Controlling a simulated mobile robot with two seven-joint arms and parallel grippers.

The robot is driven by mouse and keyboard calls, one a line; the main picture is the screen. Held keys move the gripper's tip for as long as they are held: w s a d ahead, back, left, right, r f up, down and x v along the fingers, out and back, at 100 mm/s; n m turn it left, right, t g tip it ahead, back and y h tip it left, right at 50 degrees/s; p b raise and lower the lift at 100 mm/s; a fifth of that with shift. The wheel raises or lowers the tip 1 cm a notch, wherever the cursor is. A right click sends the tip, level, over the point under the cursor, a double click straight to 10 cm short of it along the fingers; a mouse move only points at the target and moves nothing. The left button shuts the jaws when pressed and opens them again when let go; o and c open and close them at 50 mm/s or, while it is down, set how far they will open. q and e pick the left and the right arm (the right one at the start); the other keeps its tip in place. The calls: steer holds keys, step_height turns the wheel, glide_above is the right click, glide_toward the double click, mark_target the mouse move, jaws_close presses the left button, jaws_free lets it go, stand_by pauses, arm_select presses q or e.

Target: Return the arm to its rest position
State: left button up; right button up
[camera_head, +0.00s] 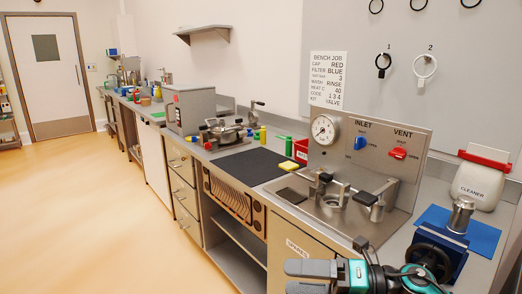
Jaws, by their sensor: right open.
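My right gripper (291,278) is at the bottom of the head view, in front of the wipes drawer, with its two grey fingers apart and nothing between them. Its teal and black wrist extends to the right, close to the front edge of the bench. The lower finger is partly cut off by the picture's bottom edge. My left arm and gripper are not in view.
A steel hopper panel (385,143) with a gauge, blue inlet and red vent valves stands behind clamp handles (370,198). A black mat (248,166) is clear. Open floor lies left.

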steer(key=s+d+f+m+t+h, duration=0.2)
steer(key=s+f+m+h, duration=0.3)
steer(key=f+m, duration=0.3)
steer(key=s+d+f+m+t+h, duration=0.3)
steer(key=f+m, duration=0.5)
steer(key=m, duration=0.7)
steer(key=s+d+f+m+t+h, duration=0.3)
steer(key=s+d+f+m+h, duration=0.2)
steer(key=m, duration=0.7)
step_height(320, 180, down, 3)
steer(key=shift+s+d+m+h, duration=0.15)
steer(key=shift+s+m+h, duration=0.15)
steer(key=shift+s+h, duration=0.65)
steer(key=shift+w, duration=0.15)
